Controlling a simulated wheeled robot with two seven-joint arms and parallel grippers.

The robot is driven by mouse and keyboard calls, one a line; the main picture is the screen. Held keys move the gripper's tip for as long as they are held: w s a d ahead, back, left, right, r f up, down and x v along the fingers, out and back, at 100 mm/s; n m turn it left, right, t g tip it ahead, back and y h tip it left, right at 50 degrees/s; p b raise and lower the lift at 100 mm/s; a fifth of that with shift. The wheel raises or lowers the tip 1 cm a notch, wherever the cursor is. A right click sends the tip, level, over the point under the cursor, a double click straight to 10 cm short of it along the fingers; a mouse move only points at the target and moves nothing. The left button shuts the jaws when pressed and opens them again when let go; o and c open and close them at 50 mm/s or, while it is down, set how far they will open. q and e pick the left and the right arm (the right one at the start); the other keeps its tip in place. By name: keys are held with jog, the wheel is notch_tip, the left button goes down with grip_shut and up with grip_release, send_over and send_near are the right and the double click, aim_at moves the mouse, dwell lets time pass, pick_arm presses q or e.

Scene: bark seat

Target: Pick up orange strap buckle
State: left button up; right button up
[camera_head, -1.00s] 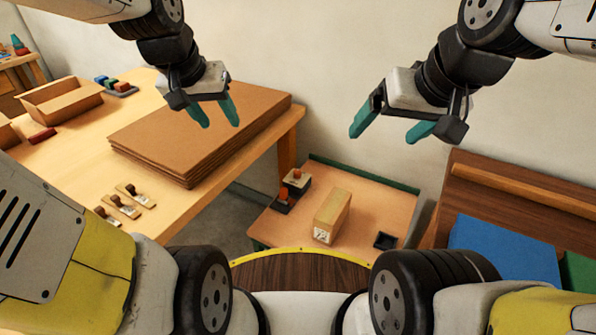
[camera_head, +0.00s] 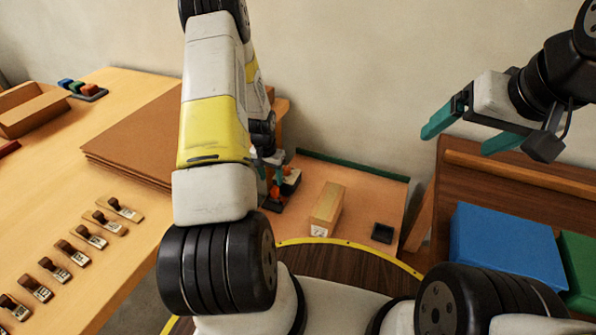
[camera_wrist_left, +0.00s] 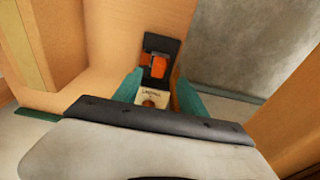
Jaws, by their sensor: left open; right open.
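The orange strap buckle (camera_wrist_left: 155,65) sits on a small black holder (camera_wrist_left: 160,46) in the left wrist view, just beyond my left fingertips. In the head view the orange piece (camera_head: 276,191) is on the low bench, partly hidden by my left arm. My left gripper (camera_wrist_left: 157,89) is open, its teal fingers on either side of a pale labelled block with a round brown knob (camera_wrist_left: 150,97). I cannot tell whether they touch it. My right gripper (camera_head: 458,140) is open and empty, high over the right side.
The low bench (camera_head: 345,178) also bears a wooden block (camera_head: 327,208) and a small black tray (camera_head: 382,233). Left, a table holds stacked brown boards (camera_head: 130,145) and several knobbed tags (camera_head: 88,236). A blue panel (camera_head: 505,245) lies at right.

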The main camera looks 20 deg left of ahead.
aim_at(275, 188)
pick_arm(q)
jog(key=f, duration=0.2)
jog(key=w+f, duration=0.1)
jog(key=f, duration=0.5)
jog(key=shift+w+d+f, duration=0.15)
jog(key=shift+w, duration=0.2)
grip_shut()
